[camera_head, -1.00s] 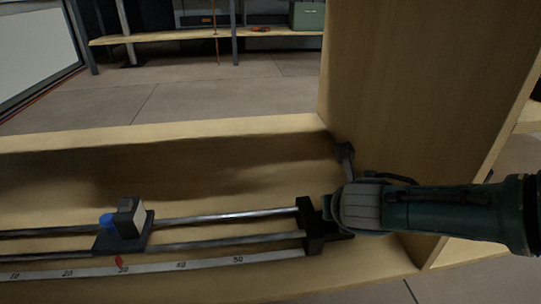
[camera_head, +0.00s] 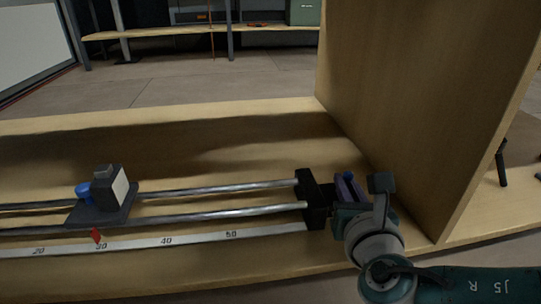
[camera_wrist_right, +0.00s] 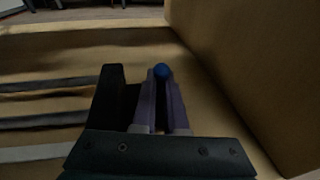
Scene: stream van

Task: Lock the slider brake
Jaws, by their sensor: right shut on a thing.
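The slider carriage (camera_head: 103,202), a dark block with a pale face and a blue knob (camera_head: 84,191) on its left, sits on two metal rails. Its red pointer (camera_head: 97,235) is near the 30 mark of the ruler. A black end block (camera_head: 311,199) holds the rails' right end. My right gripper (camera_head: 347,185) is just right of this block. Its purple fingers are shut on a small blue knob (camera_wrist_right: 161,71), seen at their tips in the right wrist view. What lies below this knob is hidden between the fingers. My left gripper is out of view.
A tall wooden panel (camera_head: 410,100) rises close to the right of my right gripper. A low wooden ledge (camera_head: 170,117) runs behind the rails. The white ruler strip (camera_head: 195,239) lies in front of them. The space above the rails is clear.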

